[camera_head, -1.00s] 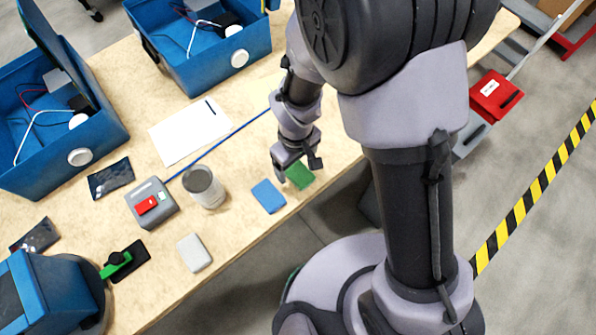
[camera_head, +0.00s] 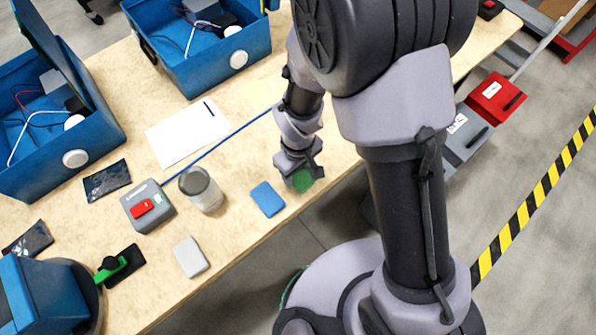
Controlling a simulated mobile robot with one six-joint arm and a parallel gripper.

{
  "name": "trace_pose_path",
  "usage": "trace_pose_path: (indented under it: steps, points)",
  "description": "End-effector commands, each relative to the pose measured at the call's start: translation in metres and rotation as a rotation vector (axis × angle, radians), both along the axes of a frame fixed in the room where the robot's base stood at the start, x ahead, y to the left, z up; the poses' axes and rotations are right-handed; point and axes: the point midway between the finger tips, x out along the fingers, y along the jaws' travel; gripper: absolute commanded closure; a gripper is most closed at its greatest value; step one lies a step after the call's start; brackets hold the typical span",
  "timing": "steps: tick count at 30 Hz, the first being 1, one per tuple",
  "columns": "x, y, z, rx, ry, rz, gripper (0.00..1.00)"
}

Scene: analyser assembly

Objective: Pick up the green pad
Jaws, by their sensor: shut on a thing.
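The green pad (camera_head: 302,181) is near the front edge of the wooden table, just right of the blue pad (camera_head: 267,199). My gripper (camera_head: 301,173) is at the pad and shut on it, with a dark finger on each side. The gripper covers part of the pad. I cannot tell whether the pad is clear of the table surface.
A grey pad (camera_head: 190,257), a jar (camera_head: 200,189) and a grey box with a red switch (camera_head: 148,206) stand to the left. Open blue cases (camera_head: 55,135) are behind. A white sheet (camera_head: 187,134) and a blue cable (camera_head: 222,146) lie mid-table.

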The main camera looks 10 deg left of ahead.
Motion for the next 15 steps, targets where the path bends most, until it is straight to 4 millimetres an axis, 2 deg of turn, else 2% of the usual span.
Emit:
trace_pose_path:
  steps: [8, 15]
  points:
    - [-0.001, 0.001, 0.040, 0.001, -0.002, 0.001, 0.87]
    - [-0.052, 0.028, 0.041, -0.001, 0.001, 0.007, 0.87]
